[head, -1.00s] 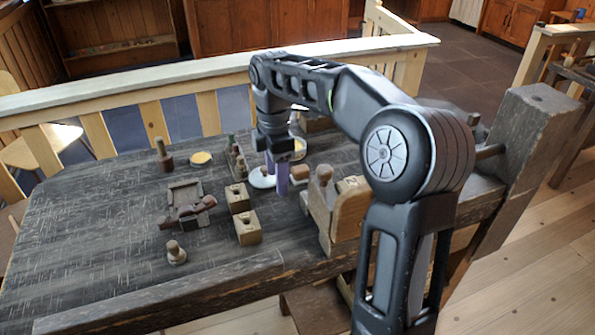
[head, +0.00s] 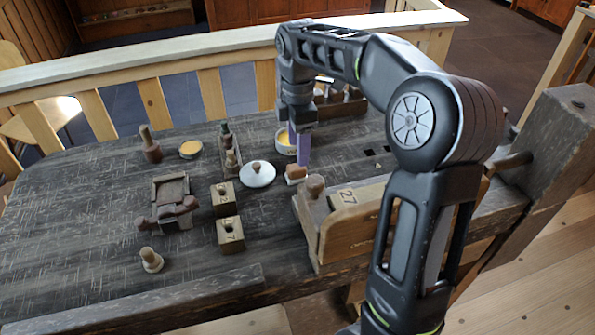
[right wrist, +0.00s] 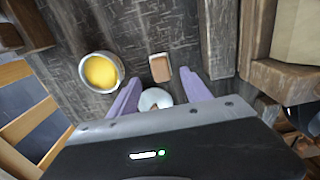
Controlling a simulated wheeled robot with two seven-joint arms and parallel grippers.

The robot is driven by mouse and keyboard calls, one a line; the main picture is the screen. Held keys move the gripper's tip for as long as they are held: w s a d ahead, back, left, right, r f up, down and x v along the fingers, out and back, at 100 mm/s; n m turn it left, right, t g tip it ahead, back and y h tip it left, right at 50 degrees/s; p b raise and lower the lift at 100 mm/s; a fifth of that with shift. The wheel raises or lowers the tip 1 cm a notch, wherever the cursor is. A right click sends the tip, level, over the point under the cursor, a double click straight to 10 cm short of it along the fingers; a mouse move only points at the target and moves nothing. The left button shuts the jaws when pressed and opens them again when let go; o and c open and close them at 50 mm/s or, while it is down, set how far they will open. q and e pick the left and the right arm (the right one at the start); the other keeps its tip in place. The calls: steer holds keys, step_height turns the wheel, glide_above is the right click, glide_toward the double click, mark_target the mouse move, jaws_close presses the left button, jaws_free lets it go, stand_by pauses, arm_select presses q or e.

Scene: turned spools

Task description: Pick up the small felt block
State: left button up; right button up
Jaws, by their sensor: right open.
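The small felt block (head: 296,173), brown on top with a pale base, stands on the dark bench right of a white lid. The right wrist view shows it too (right wrist: 160,68), ahead of and between my fingers. My right gripper (head: 300,150) has purple fingers and points down, just behind and above the block in the head view. In the right wrist view its two fingers (right wrist: 161,78) are spread apart with nothing held between them. My left gripper is not in view.
A white lid with a knob (head: 257,176) lies left of the block. Two numbered wooden blocks (head: 230,235) and a wooden vise jaw (head: 350,225) stand nearer. The left front bench is mostly clear.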

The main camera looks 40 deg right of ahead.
mark_target(296, 166)
steer(key=shift+f, duration=0.85)
steer(key=shift+a+f, duration=0.15)
steer(key=shift+f, duration=1.15)
steer(key=shift+a+f, duration=0.1)
steer(key=shift+f, duration=1.2)
steer(key=shift+c, duration=0.6)
jaws_close()
